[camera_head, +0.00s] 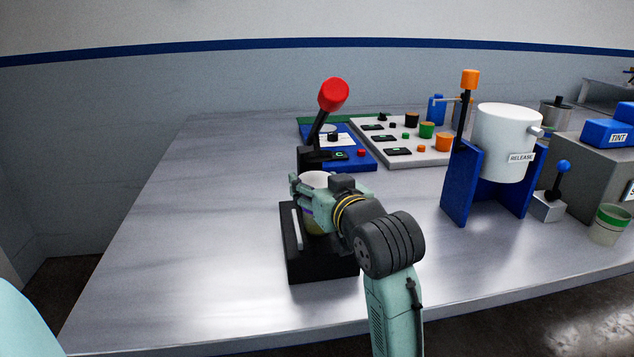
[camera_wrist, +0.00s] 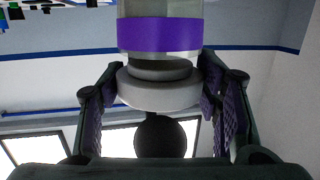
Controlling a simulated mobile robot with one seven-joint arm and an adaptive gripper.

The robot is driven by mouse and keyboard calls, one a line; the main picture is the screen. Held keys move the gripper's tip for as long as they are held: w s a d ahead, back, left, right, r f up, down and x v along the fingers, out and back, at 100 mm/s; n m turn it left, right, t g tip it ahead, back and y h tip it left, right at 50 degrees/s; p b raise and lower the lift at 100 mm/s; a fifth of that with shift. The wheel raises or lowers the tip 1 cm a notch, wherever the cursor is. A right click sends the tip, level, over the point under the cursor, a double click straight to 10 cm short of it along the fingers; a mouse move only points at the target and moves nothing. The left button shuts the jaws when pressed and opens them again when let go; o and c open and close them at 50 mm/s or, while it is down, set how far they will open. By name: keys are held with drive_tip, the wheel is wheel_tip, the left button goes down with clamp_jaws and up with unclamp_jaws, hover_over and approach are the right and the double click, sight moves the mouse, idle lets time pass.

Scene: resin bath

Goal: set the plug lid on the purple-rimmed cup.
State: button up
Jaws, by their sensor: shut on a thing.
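The plug lid (camera_wrist: 158,92) is a pale disc with a narrower grey plug and, in line with it, a dark round knob (camera_wrist: 160,135). My gripper (camera_wrist: 161,102) has its pads on either side of the disc and is shut on it. The purple-rimmed cup (camera_wrist: 160,34) is at the plug side, in line with the lid; whether the plug touches or enters it is unclear. In the head view the cup (camera_head: 309,217) stands at the black stand (camera_head: 324,268), with the pale lid (camera_head: 315,180) above it, partly hidden by my gripper (camera_head: 312,190).
A red-knobbed lever (camera_head: 333,95) rises just behind the cup. A blue panel (camera_head: 350,150) and a white board (camera_head: 400,155) with small parts lie behind. A white vessel (camera_head: 503,130) in a blue frame stands right. The table's left side is clear.

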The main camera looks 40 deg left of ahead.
drive_tip(key=shift+f, duration=0.3)
drive_tip(key=o, duration=0.8)
drive_tip(key=shift+o, duration=0.2)
drive_tip(key=shift+r, duration=0.1)
